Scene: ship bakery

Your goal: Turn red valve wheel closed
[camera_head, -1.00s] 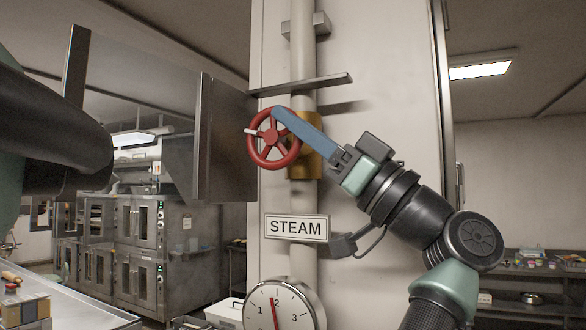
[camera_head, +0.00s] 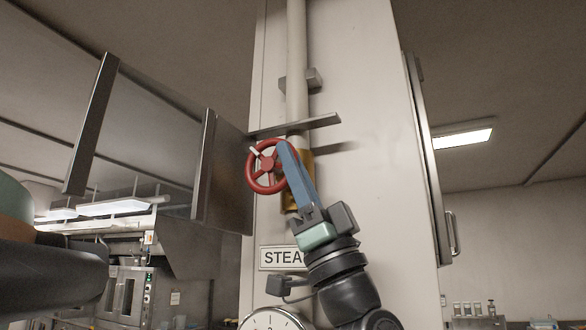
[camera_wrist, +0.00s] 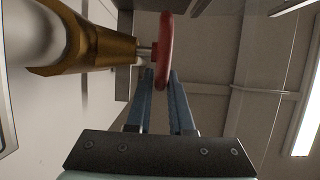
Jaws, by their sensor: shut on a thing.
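The red valve wheel (camera_head: 251,181) stands on a brass valve body (camera_head: 307,165) on a pale vertical pipe (camera_head: 297,75). A white mark shows on the wheel's upper left rim. My gripper (camera_head: 283,146) reaches up from below right, its blue fingers at the wheel's upper right rim. In the wrist view the wheel (camera_wrist: 165,45) is seen edge-on, and the two fingers of my gripper (camera_wrist: 161,75) are shut on its rim, one each side. The brass body (camera_wrist: 95,48) and stem are to the left there. The fingers hide part of the wheel in the head view.
A steel shelf (camera_head: 300,125) juts out just above the wheel. A steel panel (camera_head: 222,170) stands close to its left. A partly covered STEAM sign (camera_head: 275,258) and a gauge (camera_head: 270,320) are below. Ovens (camera_head: 130,295) stand behind at left.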

